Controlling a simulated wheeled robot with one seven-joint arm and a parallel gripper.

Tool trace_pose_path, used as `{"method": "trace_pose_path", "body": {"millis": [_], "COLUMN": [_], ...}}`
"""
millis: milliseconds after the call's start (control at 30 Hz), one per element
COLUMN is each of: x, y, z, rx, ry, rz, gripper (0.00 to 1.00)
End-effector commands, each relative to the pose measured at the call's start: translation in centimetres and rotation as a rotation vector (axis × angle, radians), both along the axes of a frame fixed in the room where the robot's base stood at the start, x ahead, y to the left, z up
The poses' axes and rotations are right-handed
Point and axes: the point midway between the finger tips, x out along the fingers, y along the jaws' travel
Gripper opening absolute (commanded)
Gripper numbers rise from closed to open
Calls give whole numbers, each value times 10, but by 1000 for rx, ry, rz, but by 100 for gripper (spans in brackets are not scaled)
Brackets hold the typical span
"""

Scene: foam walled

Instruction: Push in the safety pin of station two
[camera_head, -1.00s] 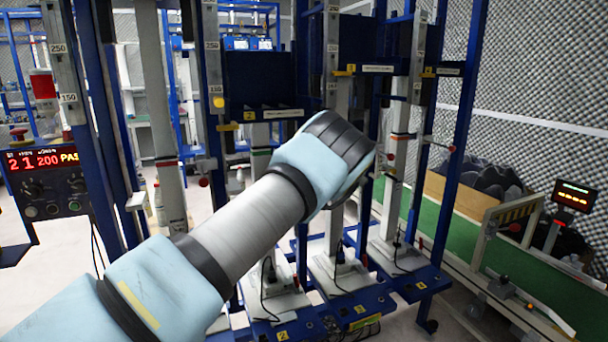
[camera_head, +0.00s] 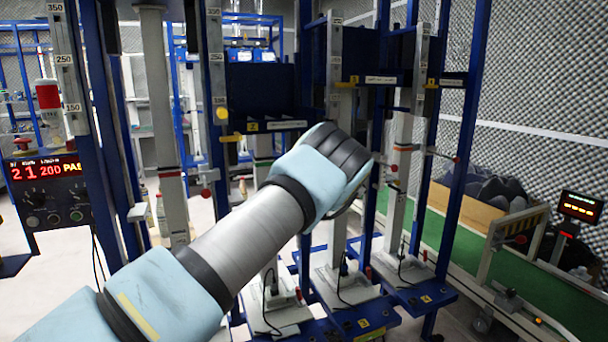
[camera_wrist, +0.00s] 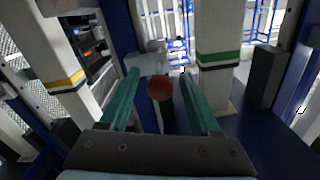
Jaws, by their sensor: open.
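My gripper (camera_wrist: 158,74) shows in the wrist view as two teal fingers, spread apart. A red ball knob (camera_wrist: 160,88), which looks like the safety pin's head, sits between the fingers with a gap on either side. A dark shaft shows beneath it; how far the pin is in cannot be told. A white column with a green band (camera_wrist: 219,58) stands just right of the fingers. In the head view, a yellow "2" label (camera_head: 252,127) marks station two, and its white column (camera_head: 263,148) is partly behind my arm. My gripper's fingers and this pin are hidden there.
A neighbouring column with a yellow band (camera_wrist: 68,79) stands left in the wrist view. Blue frame posts (camera_head: 468,130) and other stations crowd around my arm. Another red knob (camera_head: 206,193) sits at the left station. A control panel (camera_head: 48,188) stands far left, a green conveyor (camera_head: 545,302) at right.

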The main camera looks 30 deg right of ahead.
Motion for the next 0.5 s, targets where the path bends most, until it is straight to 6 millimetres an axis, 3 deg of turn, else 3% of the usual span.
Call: {"method": "trace_pose_path", "body": {"millis": [167, 500], "x": [-19, -83], "y": [1, 9], "z": [-1, -2], "rx": [-1, -1], "ry": [0, 1], "rz": [-1, -3], "gripper": [64, 64]}}
